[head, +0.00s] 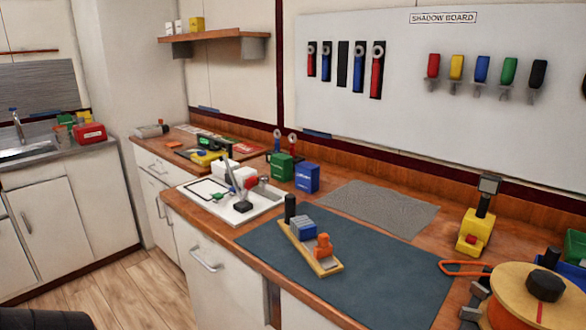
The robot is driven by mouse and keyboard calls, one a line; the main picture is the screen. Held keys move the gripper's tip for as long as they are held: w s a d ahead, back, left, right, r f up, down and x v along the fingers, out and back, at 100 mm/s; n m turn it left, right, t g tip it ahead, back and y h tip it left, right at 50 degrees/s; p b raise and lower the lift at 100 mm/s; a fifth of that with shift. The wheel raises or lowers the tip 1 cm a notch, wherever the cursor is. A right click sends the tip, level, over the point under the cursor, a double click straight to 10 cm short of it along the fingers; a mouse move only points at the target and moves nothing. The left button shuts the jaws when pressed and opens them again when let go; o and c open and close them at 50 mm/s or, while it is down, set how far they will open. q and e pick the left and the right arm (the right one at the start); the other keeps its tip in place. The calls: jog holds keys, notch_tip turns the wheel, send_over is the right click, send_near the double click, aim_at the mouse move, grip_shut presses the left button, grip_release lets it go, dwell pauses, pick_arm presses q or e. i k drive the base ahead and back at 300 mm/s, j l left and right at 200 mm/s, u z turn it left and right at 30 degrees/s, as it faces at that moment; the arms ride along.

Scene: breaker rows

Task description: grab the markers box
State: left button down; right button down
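I cannot make out which thing is the markers box, because no label is readable from here. A blue box (306,177) with small white lettering stands upright on the wooden worktop (262,232), behind the white tray. A green box (282,166) stands just behind and left of it. A red box (90,133) sits far left by the sink. Small white and yellow boxes (196,24) stand on the wall shelf. Neither of my grippers is in view.
A dark mat (385,275) holds a wooden rail with a grey block and an orange piece. A white tray (265,207) holds small items. A yellow tool (474,232) and an orange reel (515,283) stand at right. The grey mesh mat (380,208) is clear.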

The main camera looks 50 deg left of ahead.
aim_at(281, 164)
jog(key=u, duration=1.6)
jog(key=i+j+u, duration=0.15)
jog(key=j, duration=0.25)
jog(key=i+j+u, duration=0.2)
jog(key=j, duration=0.2)
jog(key=i+j+u, duration=0.6)
jog(key=i, duration=0.15)
jog(key=i+j+u, duration=0.3)
jog(key=i+u, duration=0.25)
jog(key=i, duration=0.3)
jog(key=i+z, duration=0.35)
jog(key=i+j+z, duration=0.3)
jog(key=i, duration=0.25)
jog(key=i+z, duration=0.15)
jog(key=z, duration=0.25)
jog(key=i+z, duration=0.2)
jog(key=z, duration=0.15)
jog(key=i+j+z, duration=0.1)
jog(key=z, duration=0.3)
